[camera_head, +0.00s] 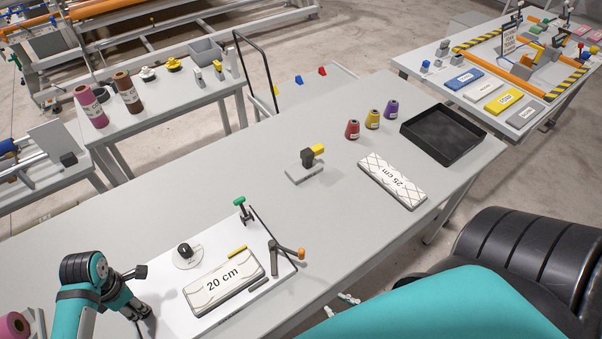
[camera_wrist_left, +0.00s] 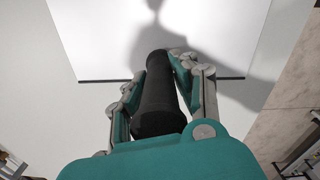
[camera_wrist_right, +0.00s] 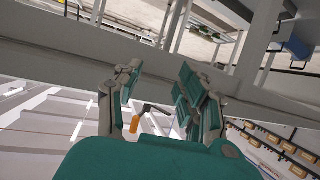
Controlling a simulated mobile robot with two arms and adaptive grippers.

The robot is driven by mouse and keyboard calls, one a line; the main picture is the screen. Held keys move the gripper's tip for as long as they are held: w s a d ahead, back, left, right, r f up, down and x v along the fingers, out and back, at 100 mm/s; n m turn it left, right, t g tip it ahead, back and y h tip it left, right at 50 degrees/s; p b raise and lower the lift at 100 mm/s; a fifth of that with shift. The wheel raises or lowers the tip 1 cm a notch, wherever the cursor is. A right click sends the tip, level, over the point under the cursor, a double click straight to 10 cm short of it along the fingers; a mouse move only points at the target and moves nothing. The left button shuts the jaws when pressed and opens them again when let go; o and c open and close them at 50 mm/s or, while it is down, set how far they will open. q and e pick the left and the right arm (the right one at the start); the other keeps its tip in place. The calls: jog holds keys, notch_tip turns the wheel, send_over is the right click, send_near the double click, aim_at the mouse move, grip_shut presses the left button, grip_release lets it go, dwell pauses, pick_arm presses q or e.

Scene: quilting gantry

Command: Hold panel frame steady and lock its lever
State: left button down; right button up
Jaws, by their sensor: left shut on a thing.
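The panel frame (camera_head: 213,312) is a white board with dark edge strips, lying on the grey table at lower left; its white surface fills the left wrist view (camera_wrist_left: 110,45). My left gripper (camera_head: 145,312) is at its left side, its fingers closed around a black handle (camera_wrist_left: 158,100). A grey lever with an orange knob (camera_head: 300,253) stands at the board's right edge; an orange-ended piece shows small and beyond the fingers in the right wrist view (camera_wrist_right: 134,124). My right gripper (camera_wrist_right: 157,90) is open and empty, apart from the lever.
On the board are a block marked 20 cm (camera_head: 225,288), a black knob on a disc (camera_head: 186,251) and a green-topped clamp (camera_head: 240,203). Further right are a 25 cm block (camera_head: 392,180), cones and a black tray (camera_head: 443,134). The table between is mostly clear.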

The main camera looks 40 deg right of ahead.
aim_at(302, 253)
notch_tip(302, 253, up, 12)
jog(key=w+t+y, duration=0.2)
jog(key=w+t, duration=0.1)
jog(key=t, duration=0.1)
jog(key=x, duration=1)
jog(key=shift+w+d+r, duration=0.15)
jog(key=shift+w+d, duration=0.05)
jog(key=shift+w, duration=0.15)
jog(key=shift+w+a, duration=0.1)
jog(key=shift+w, duration=0.35)
grip_shut()
